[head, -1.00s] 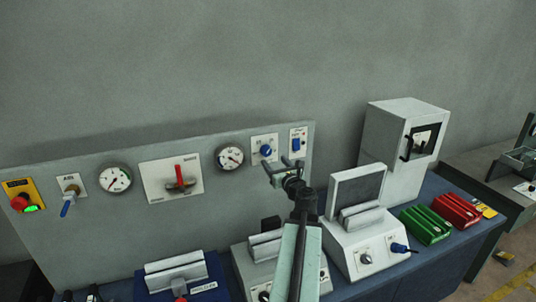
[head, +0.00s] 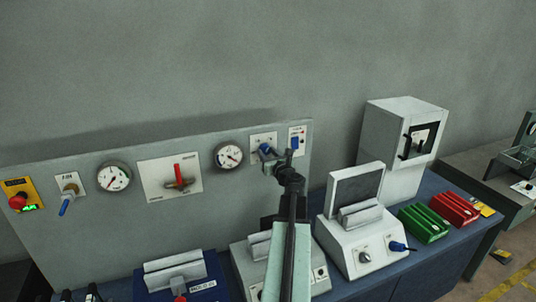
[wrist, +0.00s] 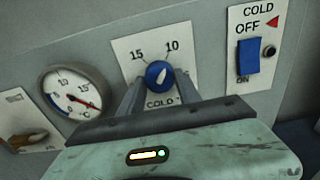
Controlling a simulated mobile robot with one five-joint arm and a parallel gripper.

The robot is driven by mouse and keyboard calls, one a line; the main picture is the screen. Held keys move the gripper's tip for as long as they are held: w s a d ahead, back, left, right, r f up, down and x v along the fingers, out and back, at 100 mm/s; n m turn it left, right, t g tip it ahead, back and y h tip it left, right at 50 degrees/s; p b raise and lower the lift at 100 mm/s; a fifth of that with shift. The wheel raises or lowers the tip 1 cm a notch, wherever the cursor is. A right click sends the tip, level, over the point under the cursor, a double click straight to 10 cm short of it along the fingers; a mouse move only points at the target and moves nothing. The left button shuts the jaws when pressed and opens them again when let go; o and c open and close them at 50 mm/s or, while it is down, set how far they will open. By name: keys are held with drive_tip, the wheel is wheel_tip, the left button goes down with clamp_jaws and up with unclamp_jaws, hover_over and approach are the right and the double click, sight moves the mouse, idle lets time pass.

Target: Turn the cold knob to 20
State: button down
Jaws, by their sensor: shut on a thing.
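The cold knob (wrist: 158,73) is a round blue knob with a white pointer, on a white plate marked 15, 10 and COLD in the wrist view. Its pointer aims up and slightly right, between 15 and 10, nearer 10. No 20 mark shows; the lower plate is hidden by my gripper. In the head view the knob (head: 264,148) sits on the grey panel, partly behind my gripper (head: 280,161). My gripper (wrist: 159,82) has one finger on each side of the knob and is shut on it.
A round gauge (wrist: 73,94) is left of the knob plate. A blue COLD OFF/ON switch (wrist: 249,56) is at its right. White devices (head: 362,245) stand on the bench below. A red lever (head: 179,175) is farther left on the panel.

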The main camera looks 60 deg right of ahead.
drive_tip(key=shift+n, duration=1.2)
drive_tip(key=n, duration=0.4)
drive_tip(key=shift+n, duration=0.3)
drive_tip(key=n, duration=0.3)
drive_tip(key=shift+n, duration=0.3)
drive_tip(key=n, duration=0.3)
drive_tip(key=shift+s+n, duration=0.1)
drive_tip(key=shift+n, duration=0.2)
drive_tip(key=n, duration=1.3)
drive_tip(key=shift+r+n, duration=0.1)
drive_tip(key=shift+n, duration=0.2)
